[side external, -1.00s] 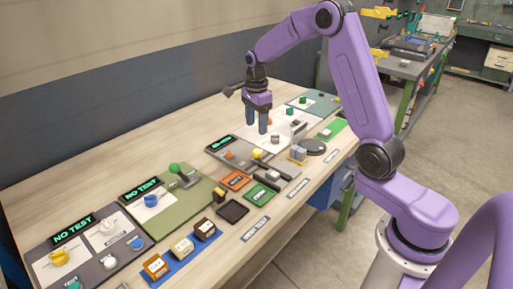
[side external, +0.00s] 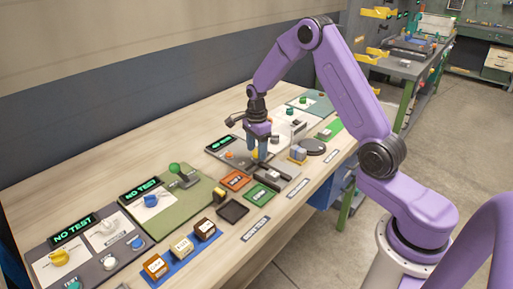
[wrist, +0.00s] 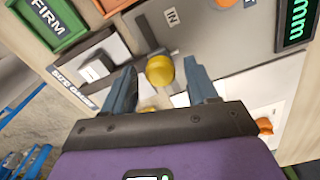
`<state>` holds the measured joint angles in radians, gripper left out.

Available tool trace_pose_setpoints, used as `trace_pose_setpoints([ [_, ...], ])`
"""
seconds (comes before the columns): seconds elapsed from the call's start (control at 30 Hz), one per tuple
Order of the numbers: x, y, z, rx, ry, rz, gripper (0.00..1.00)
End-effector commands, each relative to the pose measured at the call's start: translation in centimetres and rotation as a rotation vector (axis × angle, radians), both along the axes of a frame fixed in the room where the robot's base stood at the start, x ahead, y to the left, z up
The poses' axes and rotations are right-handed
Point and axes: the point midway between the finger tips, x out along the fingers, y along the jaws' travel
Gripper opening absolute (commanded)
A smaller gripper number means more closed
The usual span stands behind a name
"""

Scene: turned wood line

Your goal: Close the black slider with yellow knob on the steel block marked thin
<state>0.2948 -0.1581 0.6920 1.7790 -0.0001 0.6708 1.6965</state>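The yellow knob (wrist: 160,70) shows in the wrist view between the two fingers of my gripper (wrist: 162,86). A dark slider bar (wrist: 148,32) runs beside the knob. My gripper is open, with one finger on each side of the knob and visible gaps. In the side view my gripper (side external: 259,155) is low over the grey gauge plate, and the knob (side external: 255,155) is partly hidden by the fingers. A small white label (wrist: 172,16) reads "IN"; I cannot make out a full "thin" marking. A pale grey block (wrist: 97,68) sits near the slider.
An orange tray (side external: 236,180) and a green tray (side external: 262,195) lie close in front. A lit green display (wrist: 297,18) and an orange knob (wrist: 264,126) are nearby. Wooden blocks (side external: 182,247) stand further left. Bare table shows along the back.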

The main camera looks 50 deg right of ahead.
Motion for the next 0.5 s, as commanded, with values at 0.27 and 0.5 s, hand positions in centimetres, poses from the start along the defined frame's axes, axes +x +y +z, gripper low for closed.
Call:
trace_pose_setpoints([
  [0.27, 0.0, 0.0, 0.0, 0.0, 0.0, 0.0, 0.0],
  [0.5, 0.0, 1.5, 0.1, 0.0, 0.0, 0.002, 0.0],
])
